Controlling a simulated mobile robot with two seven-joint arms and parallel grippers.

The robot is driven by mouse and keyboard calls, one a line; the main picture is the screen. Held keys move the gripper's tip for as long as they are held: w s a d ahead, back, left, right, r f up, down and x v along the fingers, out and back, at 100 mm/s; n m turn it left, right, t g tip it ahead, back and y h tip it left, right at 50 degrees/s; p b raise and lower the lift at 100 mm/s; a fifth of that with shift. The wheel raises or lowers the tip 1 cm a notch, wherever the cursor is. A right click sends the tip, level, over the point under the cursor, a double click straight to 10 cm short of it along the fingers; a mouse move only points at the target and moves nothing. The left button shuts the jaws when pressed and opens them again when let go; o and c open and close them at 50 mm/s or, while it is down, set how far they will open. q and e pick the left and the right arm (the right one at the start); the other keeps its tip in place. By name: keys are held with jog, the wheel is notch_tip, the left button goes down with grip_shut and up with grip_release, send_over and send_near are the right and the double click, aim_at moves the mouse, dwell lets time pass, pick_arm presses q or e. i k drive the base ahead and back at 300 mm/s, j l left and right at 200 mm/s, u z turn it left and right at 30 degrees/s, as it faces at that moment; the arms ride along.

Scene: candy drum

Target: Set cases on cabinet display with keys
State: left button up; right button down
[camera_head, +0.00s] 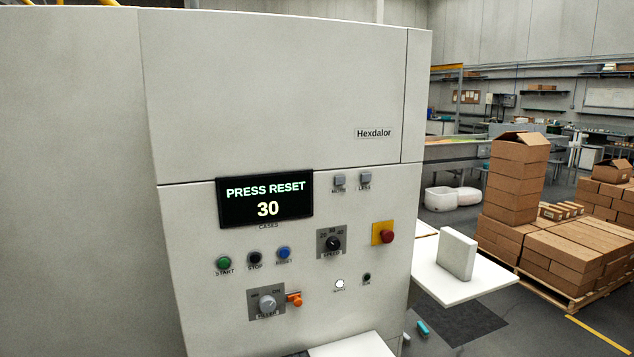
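The cabinet (290,95), marked Hexdalor, fills the left and middle of the head view. Its black display (265,198) reads "PRESS RESET" with 30 below, above the label CASES. Two small grey keys stand to the right of the display: the left key (339,180), whose label seems to read MORE, and the LESS key (365,178). Below the display are a green START button (223,262), a black STOP button (255,258) and a blue RESET button (284,253). Neither of my grippers is in view.
The cabinet also carries a SPEED dial (333,243), a red button (387,237) on a yellow plate and a FILLER knob (267,303) beside an orange piece (294,299). A white table (480,287) with a pale block (457,254) stands right. Cartons (577,255) stand behind.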

aim_at(339, 180)
jog(key=i+j+z, duration=0.15)
jog(key=i, duration=1.7)
jog(key=l, duration=0.05)
